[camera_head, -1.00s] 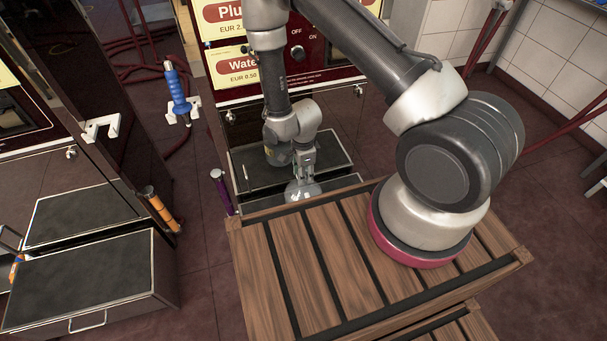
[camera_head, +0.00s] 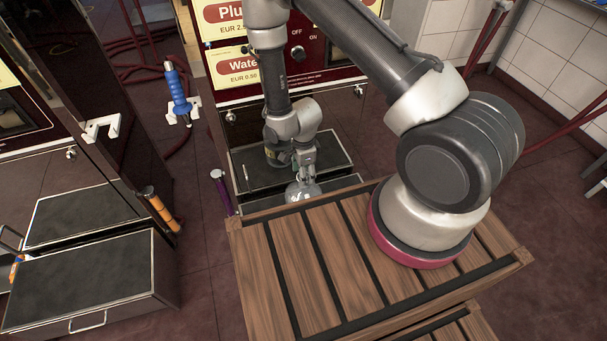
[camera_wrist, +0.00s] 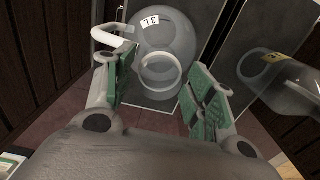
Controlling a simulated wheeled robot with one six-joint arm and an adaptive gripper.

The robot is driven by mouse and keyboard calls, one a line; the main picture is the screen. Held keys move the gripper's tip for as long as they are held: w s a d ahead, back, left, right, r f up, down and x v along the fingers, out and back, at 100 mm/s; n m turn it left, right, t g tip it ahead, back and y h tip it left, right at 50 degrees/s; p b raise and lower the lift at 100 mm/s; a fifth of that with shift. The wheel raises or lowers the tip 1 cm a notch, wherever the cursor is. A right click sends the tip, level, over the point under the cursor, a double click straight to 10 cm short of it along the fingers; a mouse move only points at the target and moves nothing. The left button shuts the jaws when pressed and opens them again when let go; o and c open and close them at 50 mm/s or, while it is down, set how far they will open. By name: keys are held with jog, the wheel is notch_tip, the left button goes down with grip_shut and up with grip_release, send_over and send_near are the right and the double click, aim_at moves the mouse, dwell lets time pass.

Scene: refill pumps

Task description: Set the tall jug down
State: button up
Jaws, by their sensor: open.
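A clear, round jug (camera_wrist: 175,40) with a "3L" label, a white handle and a white ring at its neck is in the middle of the wrist view. In the head view a clear vessel (camera_head: 303,191) shows under my gripper (camera_head: 304,165), partly hidden behind the wooden crate. My gripper (camera_wrist: 162,92) is open, its green-padded fingers on either side of the ring, the left one close to the handle. A second clear vessel (camera_wrist: 288,80) with a yellow label is at the right. I cannot tell for certain which is the tall jug.
The slatted wooden crate (camera_head: 262,262) stands in front. Dark metal-edged steps (camera_head: 258,174) lie below the pump cabinet (camera_head: 310,78). A second dark step box (camera_head: 85,283) is at left. A blue-handled nozzle (camera_head: 178,92) hangs between the cabinets.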

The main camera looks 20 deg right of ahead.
jog(key=d+r+n+t, duration=0.1)
jog(key=d+r+n, duration=0.2)
jog(key=r, duration=1)
jog(key=s+d+r+n+t, duration=0.1)
jog(key=d+r+n, duration=0.2)
jog(key=r, duration=1)
jog(key=d+r+n, duration=0.3)
jog(key=r, duration=1)
jog(key=s+d+r+n+t, duration=0.1)
jog(key=s+d+r+n, duration=0.2)
jog(key=s+r, duration=0.3)
jog(key=s+d+r+n+t, duration=0.1)
jog(key=s+d+r+n, duration=0.2)
jog(key=s+r+n, duration=0.3)
jog(key=s+r, duration=0.1)
jog(key=s, duration=0.4)
jog(key=shift+s+d+r, duration=0.15)
jog(key=shift+d+r, duration=0.15)
jog(key=shift+d, duration=0.05)
